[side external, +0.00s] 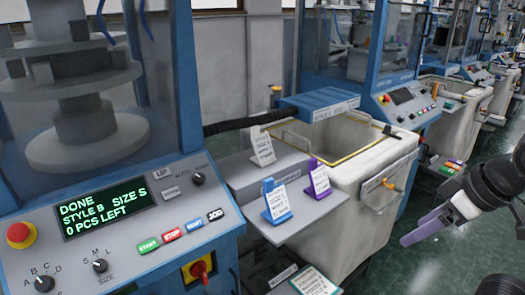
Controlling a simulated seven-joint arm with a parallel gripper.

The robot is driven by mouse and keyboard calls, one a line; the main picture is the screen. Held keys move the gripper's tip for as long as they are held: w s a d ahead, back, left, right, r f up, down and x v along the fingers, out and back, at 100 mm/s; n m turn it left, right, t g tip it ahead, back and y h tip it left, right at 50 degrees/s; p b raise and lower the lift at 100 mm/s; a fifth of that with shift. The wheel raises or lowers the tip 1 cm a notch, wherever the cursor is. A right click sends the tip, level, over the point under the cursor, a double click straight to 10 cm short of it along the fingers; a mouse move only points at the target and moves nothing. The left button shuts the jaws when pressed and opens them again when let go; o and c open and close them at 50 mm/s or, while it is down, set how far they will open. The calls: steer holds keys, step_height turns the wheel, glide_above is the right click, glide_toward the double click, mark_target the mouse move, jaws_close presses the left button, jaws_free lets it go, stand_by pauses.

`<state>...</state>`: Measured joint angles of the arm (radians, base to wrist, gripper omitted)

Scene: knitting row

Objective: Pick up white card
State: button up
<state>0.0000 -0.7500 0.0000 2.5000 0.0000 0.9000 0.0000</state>
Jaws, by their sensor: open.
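A white card (262,146) with printed text leans upright at the back of the grey side shelf (240,178), left of the cream bin. A blue card (276,200) and a purple card (318,178), both with white printed faces, stand nearer the front of the shelf. My gripper (424,230) is open and empty at the right of the view, above the green floor. It is well apart from the cards, with the bin between it and the white card.
The cream bin (372,178) with a yellow-edged opening stands beside the shelf. A black hose (250,119) runs above the white card. The control panel (110,235) reads "DONE". A lower tray with cards (314,281) sits below. More machines stand behind; floor is open at right.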

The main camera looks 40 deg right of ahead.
steer(key=o, duration=0.3)
steer(key=shift+o, duration=0.2)
steer(key=w+r+t, duration=0.1)
steer(key=w+r, duration=1.6)
steer(key=w, duration=0.1)
steer(key=g, duration=0.2)
glide_above(266, 155)
steer(key=s, duration=0.3)
steer(key=shift+n, duration=0.3)
step_height(266, 155, down, 20)
steer(key=shift+w+r, duration=0.1)
steer(key=shift+r, duration=0.1)
steer(key=shift+x, duration=3.05)
